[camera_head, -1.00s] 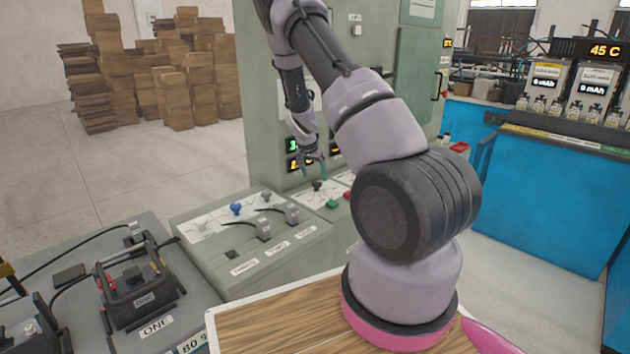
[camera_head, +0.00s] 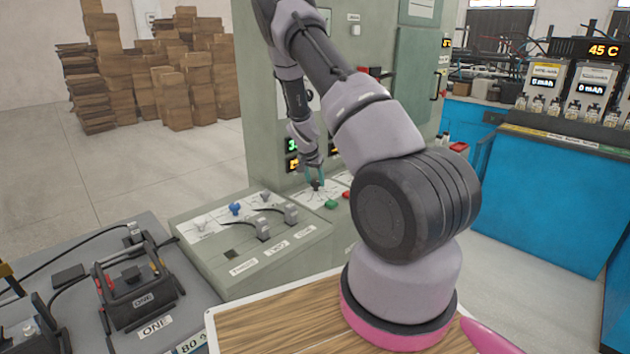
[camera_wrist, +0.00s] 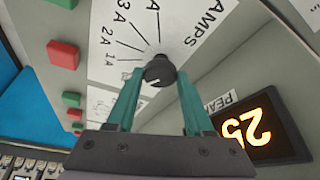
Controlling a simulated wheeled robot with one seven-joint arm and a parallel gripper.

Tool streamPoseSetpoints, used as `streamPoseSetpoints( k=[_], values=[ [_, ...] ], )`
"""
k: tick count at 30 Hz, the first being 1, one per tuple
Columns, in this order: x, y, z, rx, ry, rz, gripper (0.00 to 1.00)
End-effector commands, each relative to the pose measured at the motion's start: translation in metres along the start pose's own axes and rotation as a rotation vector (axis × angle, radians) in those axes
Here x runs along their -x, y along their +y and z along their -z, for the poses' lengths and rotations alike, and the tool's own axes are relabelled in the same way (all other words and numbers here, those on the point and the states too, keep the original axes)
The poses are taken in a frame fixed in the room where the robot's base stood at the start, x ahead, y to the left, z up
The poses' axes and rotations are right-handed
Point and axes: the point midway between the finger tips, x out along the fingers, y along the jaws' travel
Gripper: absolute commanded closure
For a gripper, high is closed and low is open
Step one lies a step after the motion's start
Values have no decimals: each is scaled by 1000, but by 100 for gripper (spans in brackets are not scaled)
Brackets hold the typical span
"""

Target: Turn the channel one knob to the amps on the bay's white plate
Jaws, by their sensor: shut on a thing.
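The black knob (camera_wrist: 159,71) sits on a white dial plate (camera_wrist: 130,30) printed AMPS, with radiating lines marked 1A, 2A, 3A and a further mark partly cut off. In the wrist view my gripper (camera_wrist: 155,82) has its two green fingers on either side of the knob, shut on it. A pale mark shows on the knob's face. In the head view my gripper (camera_head: 315,177) reaches down to the knob (camera_head: 316,186) on the sloped console. The head view is too small to read the dial. The channel number is not readable beside this knob.
A green button (camera_head: 331,204) and a red button (camera_head: 347,194) lie right of the knob. An orange display (camera_wrist: 262,128) reading 25 is close to my gripper. A battery marked ONE (camera_head: 140,295) stands at the lower left.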

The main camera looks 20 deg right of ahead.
Motion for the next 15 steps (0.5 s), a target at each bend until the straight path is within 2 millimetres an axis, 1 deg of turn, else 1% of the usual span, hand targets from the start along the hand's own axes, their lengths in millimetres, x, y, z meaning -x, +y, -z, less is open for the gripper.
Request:
streamPoseSetpoints(
  k=[5, 15],
  values=[
    [0, -1, 0, -53, 1, -24, 100],
    [0, -3, 0, -262, 2, -110, 100]
  ],
)
